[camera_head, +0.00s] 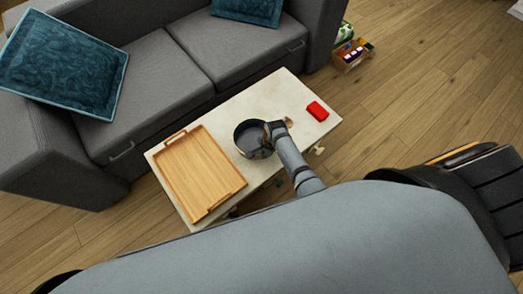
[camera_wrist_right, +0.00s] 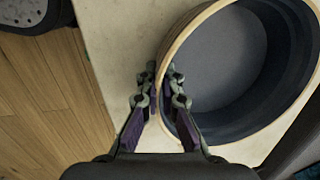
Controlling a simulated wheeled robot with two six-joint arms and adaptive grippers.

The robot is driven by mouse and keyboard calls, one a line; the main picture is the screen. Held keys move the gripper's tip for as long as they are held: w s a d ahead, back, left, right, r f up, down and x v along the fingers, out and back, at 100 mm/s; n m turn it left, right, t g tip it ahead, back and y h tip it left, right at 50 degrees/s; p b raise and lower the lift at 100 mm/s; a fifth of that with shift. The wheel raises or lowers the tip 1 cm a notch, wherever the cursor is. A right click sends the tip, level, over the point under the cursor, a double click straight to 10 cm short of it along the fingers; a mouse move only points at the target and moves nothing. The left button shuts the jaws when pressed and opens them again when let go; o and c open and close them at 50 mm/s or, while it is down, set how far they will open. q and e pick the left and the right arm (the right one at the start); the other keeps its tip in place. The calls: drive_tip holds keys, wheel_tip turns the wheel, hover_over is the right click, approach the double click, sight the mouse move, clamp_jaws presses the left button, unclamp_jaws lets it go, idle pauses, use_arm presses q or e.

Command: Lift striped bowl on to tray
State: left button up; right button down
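The striped bowl (camera_head: 241,135), round with a dark grey inside and a pale tan rim, is at the middle of the light table, right of the tray. The wooden tray (camera_head: 203,172) lies empty on the table's left part, with raised handles at two ends. My right gripper (camera_head: 270,131) is at the bowl's right side. In the right wrist view my right gripper (camera_wrist_right: 162,76) is closed across the rim of the bowl (camera_wrist_right: 225,60), one finger inside and one outside. I cannot tell whether the bowl touches the table. My left gripper is not in view.
The light table (camera_head: 290,92) also bears a red object (camera_head: 317,111) near its right end. A grey sofa (camera_head: 160,75) with teal cushions stands behind it. A box of small items (camera_head: 353,54) is on the wooden floor at upper right.

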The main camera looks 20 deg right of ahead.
wheel_tip(320, 180, up, 3)
drive_tip(key=shift+r+p, duration=0.1)
drive_tip(key=shift+p, duration=0.45)
drive_tip(key=s+d+r+p, duration=0.3)
drive_tip(key=s+r, duration=0.6)
drive_tip(key=s, duration=0.4)
drive_tip(key=shift+d+r+p, duration=0.15)
drive_tip(key=shift+d+p, duration=0.2)
drive_tip(key=shift+d, duration=0.45)
